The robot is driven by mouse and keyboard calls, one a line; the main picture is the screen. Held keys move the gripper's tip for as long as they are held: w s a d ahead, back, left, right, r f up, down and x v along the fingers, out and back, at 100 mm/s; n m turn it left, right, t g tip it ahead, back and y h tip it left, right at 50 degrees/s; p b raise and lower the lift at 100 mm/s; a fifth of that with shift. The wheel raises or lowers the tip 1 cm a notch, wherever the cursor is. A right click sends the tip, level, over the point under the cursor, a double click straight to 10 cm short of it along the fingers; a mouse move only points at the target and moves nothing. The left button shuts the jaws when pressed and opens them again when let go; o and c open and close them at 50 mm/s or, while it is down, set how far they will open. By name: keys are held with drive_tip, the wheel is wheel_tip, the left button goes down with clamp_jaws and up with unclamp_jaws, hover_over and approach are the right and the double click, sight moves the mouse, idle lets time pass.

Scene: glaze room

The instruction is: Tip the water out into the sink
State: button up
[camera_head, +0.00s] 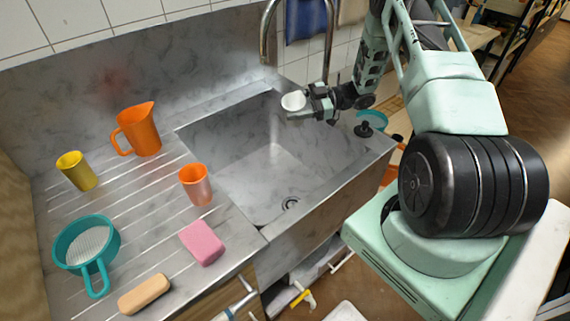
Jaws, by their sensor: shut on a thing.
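My gripper (304,103) is at the upper middle of the view, reaching in from the right over the back right part of the sink. It is shut on a small white cup-like vessel (292,101). The vessel is small in the picture, and I cannot tell whether water is in it or how far it is tilted. The grey marbled sink (235,162) lies below and to the left of the gripper, with a dark drain (290,204) near its front. No water stream shows.
The tall curved faucet (328,50) stands just behind my gripper. On the ribbed drainboard (140,205) at left are an orange jug (140,130), yellow cup (77,171), orange-pink cup (197,186), teal sieve (86,243), pink sponge (202,242) and tan block (145,294). A black stopper-like thing (364,129) sits right of the basin.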

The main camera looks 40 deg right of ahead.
drive_tip(key=shift+s+a+f+n+h, duration=0.25)
drive_tip(key=shift+s+a+n+h, duration=0.1)
drive_tip(key=shift+a+n, duration=0.15)
drive_tip(key=s+a+f+n+t+h+b, duration=0.1)
drive_tip(key=s+a+f+n+h+b, duration=0.1)
drive_tip(key=f+n+b, duration=0.4)
drive_tip(key=shift+s+a+f+n+h+b, duration=0.4)
drive_tip(key=shift+a+f+h+b, duration=0.45)
drive_tip(key=shift+f, duration=0.6)
drive_tip(key=shift+d+r+n+h+b, duration=0.1)
drive_tip(key=shift+n+h+b, duration=0.2)
drive_tip(key=shift+h+b, duration=0.1)
drive_tip(key=b, duration=0.1)
drive_tip(key=s+a+n+t+h+b, duration=0.1)
drive_tip(key=shift+a+r+b, duration=0.2)
drive_tip(key=shift+r+b, duration=0.05)
drive_tip(key=shift+b, duration=0.1)
drive_tip(key=shift+n, duration=0.3)
drive_tip(key=shift+s+a+r+n+b, duration=0.15)
drive_tip(key=shift+n+b, duration=0.25)
drive_tip(key=shift+b, duration=0.85)
